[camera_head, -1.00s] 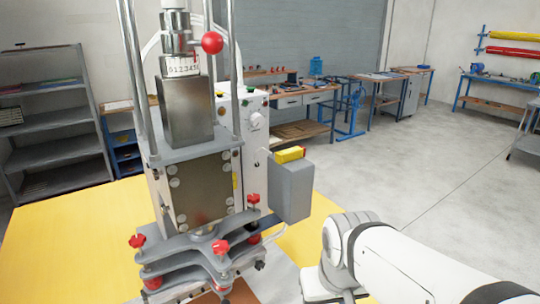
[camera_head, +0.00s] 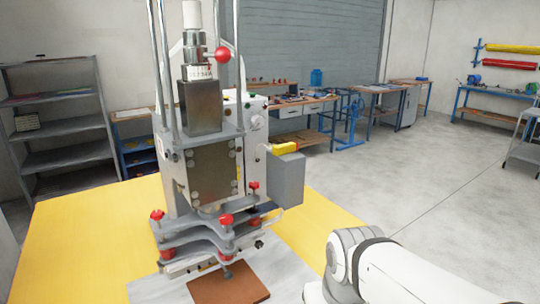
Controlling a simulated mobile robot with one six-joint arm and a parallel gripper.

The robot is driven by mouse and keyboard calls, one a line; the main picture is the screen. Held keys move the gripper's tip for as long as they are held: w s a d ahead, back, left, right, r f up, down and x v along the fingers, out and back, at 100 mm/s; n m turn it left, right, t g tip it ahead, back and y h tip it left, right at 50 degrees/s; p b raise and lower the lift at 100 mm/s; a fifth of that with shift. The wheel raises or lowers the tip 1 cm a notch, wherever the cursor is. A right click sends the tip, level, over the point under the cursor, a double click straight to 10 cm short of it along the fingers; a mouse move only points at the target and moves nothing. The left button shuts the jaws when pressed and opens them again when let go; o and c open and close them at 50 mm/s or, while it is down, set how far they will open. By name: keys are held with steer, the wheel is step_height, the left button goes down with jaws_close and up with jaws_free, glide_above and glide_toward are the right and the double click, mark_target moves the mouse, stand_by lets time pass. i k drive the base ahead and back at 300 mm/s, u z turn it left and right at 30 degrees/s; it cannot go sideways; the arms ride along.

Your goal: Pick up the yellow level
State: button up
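A long yellow bar (camera_head: 514,48) sits on a blue rack on the far right wall, above a red bar. A smaller yellow object (camera_head: 284,148) lies on top of the grey box on the side of the press. I cannot tell for certain which of these is the yellow level. My white arm shows at the bottom right, far from the wall rack and in front of the press. My gripper is outside the frame.
A tall press (camera_head: 207,170) with red knobs stands on a yellow table (camera_head: 85,240), with a brown plate (camera_head: 228,285) before it. A grey shelf (camera_head: 62,158) is at left. Workbenches (camera_head: 300,108) line the back. The grey floor (camera_head: 420,170) at right is clear.

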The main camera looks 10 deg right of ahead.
mark_target(292, 146)
steer(key=u, duration=0.55)
steer(key=k, duration=0.1)
steer(key=u, duration=2.9)
steer(key=k, duration=1.5)
steer(key=z, duration=2.05)
steer(key=i, duration=1)
steer(key=z, duration=0.1)
